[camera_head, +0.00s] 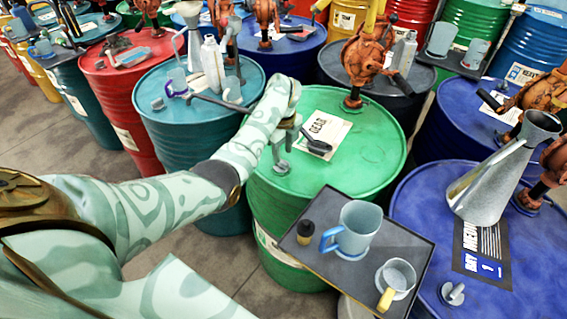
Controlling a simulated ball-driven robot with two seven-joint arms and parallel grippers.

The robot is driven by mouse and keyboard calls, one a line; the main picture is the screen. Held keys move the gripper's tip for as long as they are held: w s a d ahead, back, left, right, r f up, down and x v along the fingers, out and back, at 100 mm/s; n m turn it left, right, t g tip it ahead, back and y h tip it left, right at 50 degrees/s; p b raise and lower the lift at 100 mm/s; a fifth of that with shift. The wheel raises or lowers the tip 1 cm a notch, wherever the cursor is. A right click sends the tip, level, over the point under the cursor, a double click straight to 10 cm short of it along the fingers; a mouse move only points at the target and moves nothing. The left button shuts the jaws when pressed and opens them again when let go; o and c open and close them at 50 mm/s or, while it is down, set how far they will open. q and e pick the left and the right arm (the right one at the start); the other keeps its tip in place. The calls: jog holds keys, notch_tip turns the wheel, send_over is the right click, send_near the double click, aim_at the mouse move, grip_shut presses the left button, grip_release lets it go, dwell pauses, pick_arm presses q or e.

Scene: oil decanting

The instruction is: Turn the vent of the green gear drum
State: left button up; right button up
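The green gear drum (365,165) stands in the middle, with a white label reading "GEAR" (322,132) on its lid. Its vent, a small grey fitting (281,168), sits at the left of the lid. My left gripper (284,146) points down over that part of the lid, right at the vent. The fingers are small and partly hidden by my wrist, so I cannot tell whether they touch the vent or how far apart they are. A dark grey piece (318,146) shows just right of the gripper. My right gripper is not in view.
A dark tray (400,248) in front of the drum holds a jug (357,228), a mug (398,275) and a small dark bottle (304,232). An orange pump (366,55) rises at the lid's back. A blue drum with a metal funnel can (492,185) stands right.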

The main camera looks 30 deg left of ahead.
aim_at(283, 161)
pick_arm(q)
notch_tip(283, 161, down, 4)
jog(key=shift+a+b, duration=0.1)
jog(key=shift+b, duration=0.4)
grip_shut()
